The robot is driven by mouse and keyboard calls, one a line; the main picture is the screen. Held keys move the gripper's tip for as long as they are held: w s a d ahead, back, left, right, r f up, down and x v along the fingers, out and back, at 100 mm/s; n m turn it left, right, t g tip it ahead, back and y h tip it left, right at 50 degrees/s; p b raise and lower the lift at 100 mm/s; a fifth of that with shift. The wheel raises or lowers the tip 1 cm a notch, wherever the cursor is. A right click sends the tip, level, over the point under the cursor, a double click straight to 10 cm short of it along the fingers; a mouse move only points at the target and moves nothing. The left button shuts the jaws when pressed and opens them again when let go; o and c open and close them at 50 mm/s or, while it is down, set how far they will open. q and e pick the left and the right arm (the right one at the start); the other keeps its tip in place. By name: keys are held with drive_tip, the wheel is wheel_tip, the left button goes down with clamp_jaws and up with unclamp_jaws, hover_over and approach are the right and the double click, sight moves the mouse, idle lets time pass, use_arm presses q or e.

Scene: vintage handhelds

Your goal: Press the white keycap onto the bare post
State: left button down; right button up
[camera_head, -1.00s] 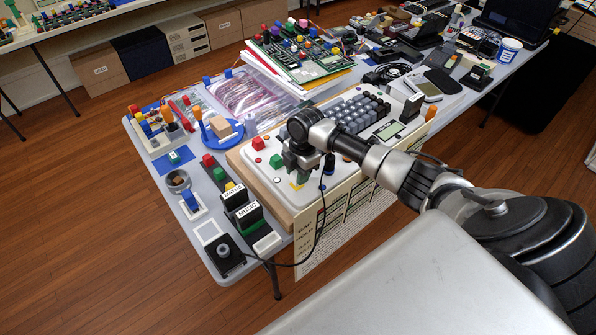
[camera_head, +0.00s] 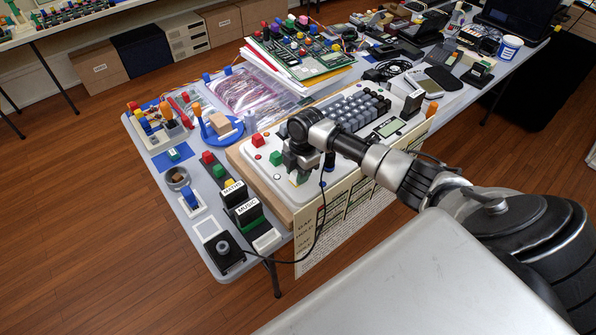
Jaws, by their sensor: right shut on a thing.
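My right gripper (camera_head: 299,177) points down over the near left part of the white keyboard console (camera_head: 262,171). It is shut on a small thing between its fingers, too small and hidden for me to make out. I cannot pick out the white keycap or the bare post for sure; the fingers and wrist cover that part of the console. A red key (camera_head: 258,140) and a green key (camera_head: 275,158) stand on the console left of the gripper. My left gripper is not in view.
Grey keys (camera_head: 352,112) and a small display (camera_head: 390,127) lie behind my right wrist. Black blocks with labels (camera_head: 247,213) stand left of the console. A black cable hangs beside the gripper. A circuit board (camera_head: 300,55) lies on a stack behind.

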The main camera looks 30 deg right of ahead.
drive_tip(key=shift+f, duration=0.55)
drive_tip(key=o, duration=1)
drive_tip(key=shift+r, duration=0.1)
drive_tip(key=shift+r, duration=0.1)
